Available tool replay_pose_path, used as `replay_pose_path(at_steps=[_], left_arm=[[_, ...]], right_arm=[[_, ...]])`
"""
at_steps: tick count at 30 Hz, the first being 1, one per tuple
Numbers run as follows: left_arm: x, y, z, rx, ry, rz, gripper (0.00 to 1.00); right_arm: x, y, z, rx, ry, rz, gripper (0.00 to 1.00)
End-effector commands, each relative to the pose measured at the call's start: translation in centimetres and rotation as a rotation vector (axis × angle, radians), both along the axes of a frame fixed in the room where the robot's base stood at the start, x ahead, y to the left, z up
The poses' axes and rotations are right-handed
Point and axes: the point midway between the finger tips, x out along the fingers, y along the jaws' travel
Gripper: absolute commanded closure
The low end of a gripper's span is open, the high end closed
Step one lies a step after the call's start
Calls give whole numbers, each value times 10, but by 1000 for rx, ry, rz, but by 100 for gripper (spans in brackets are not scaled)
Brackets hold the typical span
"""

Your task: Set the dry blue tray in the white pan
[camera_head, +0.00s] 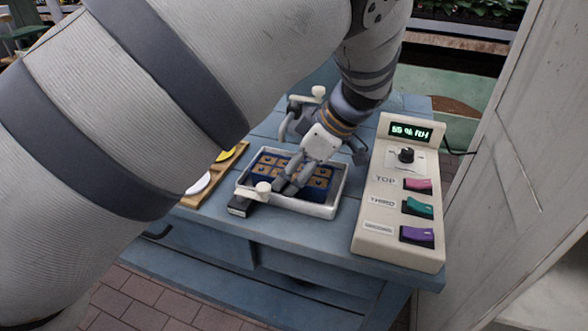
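The blue tray (262,181), with several tan-orange squares on it, lies within the walls of the white pan (317,209) on the blue table. Whether it rests flat on the pan's floor is hard to see. My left gripper (287,184) reaches down over the tray from above, its dark fingertips at the tray's middle and front. Fingers and wrist cover part of the tray and the pan's back edge. Whether the fingers are closed on the tray cannot be made out. My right gripper is not in view.
A cream control box (372,219) with a humidity display, knob and pink, green and purple switches stands close right of the pan. A wooden rack (205,190) with yellow and white discs is at left. A small black block (240,207) touches or nears the pan's front-left corner.

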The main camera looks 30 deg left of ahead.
Motion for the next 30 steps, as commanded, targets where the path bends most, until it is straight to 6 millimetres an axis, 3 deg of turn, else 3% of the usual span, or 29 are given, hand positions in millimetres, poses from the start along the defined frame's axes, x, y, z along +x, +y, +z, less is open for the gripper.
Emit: replay_pose_path(at_steps=[1, 3, 17, 21, 30], left_arm=[[0, 0, 0, 0, -1, -1, 33], [0, 0, 0, 0, -1, -1, 19], [-1, 0, 0, 0, 2, 1, 19], [-1, 0, 0, -2, 3, 1, 1], [0, 0, 0, 0, 1, 1, 0]], right_arm=[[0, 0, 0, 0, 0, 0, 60], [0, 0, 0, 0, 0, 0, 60], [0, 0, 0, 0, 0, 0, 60], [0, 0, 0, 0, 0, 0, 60], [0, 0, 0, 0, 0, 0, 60]])
